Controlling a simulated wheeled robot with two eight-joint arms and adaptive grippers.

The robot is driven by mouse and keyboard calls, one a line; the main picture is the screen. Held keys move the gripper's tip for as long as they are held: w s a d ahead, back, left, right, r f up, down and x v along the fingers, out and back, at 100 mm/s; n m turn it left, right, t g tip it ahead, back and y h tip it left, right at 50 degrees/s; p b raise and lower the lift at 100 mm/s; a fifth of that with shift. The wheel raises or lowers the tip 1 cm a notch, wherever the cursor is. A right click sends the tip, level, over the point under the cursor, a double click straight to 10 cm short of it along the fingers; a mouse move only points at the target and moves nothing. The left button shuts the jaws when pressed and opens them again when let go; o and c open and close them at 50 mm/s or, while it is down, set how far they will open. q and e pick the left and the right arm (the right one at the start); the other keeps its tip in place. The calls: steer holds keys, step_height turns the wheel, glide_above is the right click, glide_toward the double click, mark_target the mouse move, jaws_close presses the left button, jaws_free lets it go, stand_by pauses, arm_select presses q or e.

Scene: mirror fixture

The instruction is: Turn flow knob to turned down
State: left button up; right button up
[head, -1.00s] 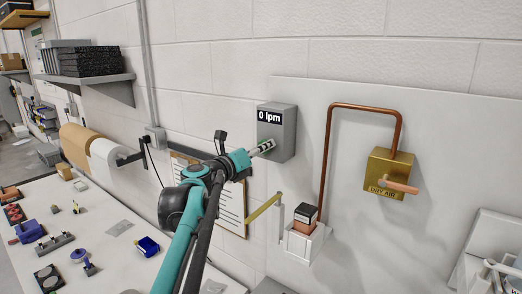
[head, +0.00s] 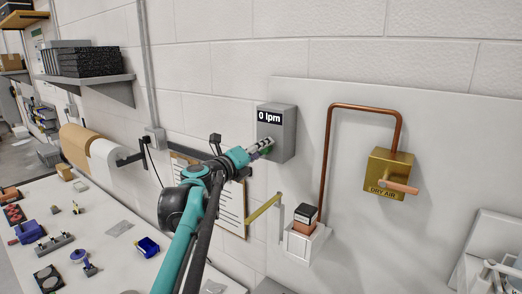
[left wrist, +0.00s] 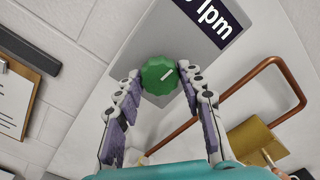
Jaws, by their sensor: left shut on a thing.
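The flow knob is a green round knob (left wrist: 160,76) with a white pointer mark, on the front of a grey wall box (head: 283,143) whose display reads 0 lpm. In the left wrist view the mark slants toward the upper right. My left gripper (head: 267,145) is at the box front; in the left wrist view its two fingers (left wrist: 158,80) lie on either side of the knob, shut on it. In the head view the fingers hide most of the knob. My right gripper is not in view.
A copper pipe (head: 361,106) runs right of the box to a brass DRY AIR block (head: 389,170) with a handle. A small white fixture (head: 304,243) stands below. A clipboard (head: 232,214) hangs behind my arm. The bench (head: 110,215) holds several small parts.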

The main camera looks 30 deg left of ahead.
arm_select(q)
steer(key=o, duration=1.2)
steer(key=shift+c, duration=0.2)
steer(key=s, duration=1.2)
steer(key=shift+a, duration=0.45)
steer(key=shift+w+f, duration=0.1)
steer(key=shift+f, duration=0.05)
